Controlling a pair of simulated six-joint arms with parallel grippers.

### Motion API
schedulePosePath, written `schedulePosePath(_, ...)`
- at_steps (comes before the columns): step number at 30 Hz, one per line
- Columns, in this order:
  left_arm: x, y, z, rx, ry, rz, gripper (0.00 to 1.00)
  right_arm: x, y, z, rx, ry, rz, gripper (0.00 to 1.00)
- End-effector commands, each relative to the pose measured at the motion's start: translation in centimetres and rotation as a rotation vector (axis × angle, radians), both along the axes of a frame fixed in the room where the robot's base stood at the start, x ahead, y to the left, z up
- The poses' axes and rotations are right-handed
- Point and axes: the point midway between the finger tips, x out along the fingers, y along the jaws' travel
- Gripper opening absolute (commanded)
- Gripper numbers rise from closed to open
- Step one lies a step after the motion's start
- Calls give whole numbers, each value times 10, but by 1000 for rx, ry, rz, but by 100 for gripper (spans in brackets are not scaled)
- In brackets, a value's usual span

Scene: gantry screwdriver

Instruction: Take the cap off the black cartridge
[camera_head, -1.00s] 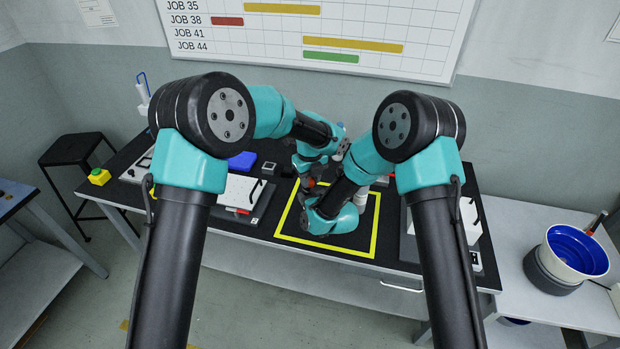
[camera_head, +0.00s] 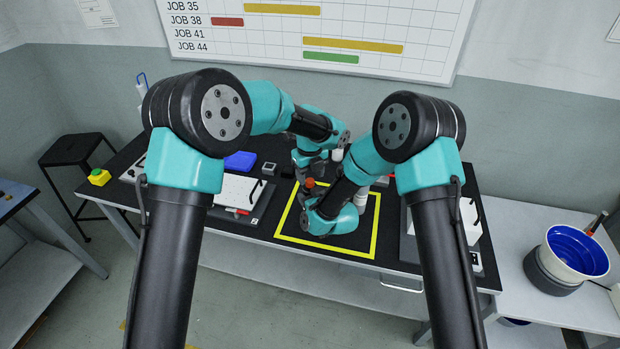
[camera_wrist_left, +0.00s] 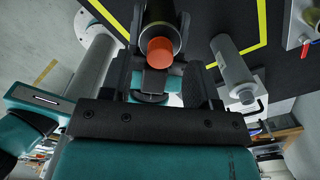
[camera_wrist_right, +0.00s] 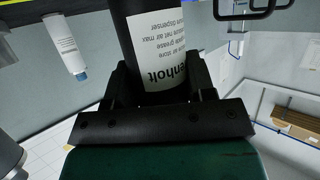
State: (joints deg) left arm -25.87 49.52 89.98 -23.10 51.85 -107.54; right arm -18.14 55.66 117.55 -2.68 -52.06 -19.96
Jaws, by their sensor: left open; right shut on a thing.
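The black cartridge (camera_wrist_right: 150,45) has a white printed label. My right gripper (camera_wrist_right: 153,75) is shut on its body. Its orange cap (camera_wrist_left: 160,51) is on its end, facing the left wrist camera, and also shows in the head view (camera_head: 310,183). My left gripper (camera_wrist_left: 160,60) is open; its fingers stand either side of the cap end with gaps, and I cannot tell how far the fingertips reach past it. In the head view my arms hide most of the cartridge.
A yellow square outline (camera_head: 367,252) marks the black bench under the arms. A blue block (camera_head: 240,161) lies to the left.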

Motion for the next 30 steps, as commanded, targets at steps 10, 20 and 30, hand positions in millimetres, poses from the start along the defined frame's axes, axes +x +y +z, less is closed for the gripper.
schedulePosePath(10,0,0,25,-1,1,0,55,0,0,0,0,-1,0,0)
schedulePosePath(20,1,0,38,-1,-3,0,54,0,0,0,0,-1,0,0)
schedulePosePath(30,0,0,60,0,1,0,54,0,0,0,0,-1,0,0)
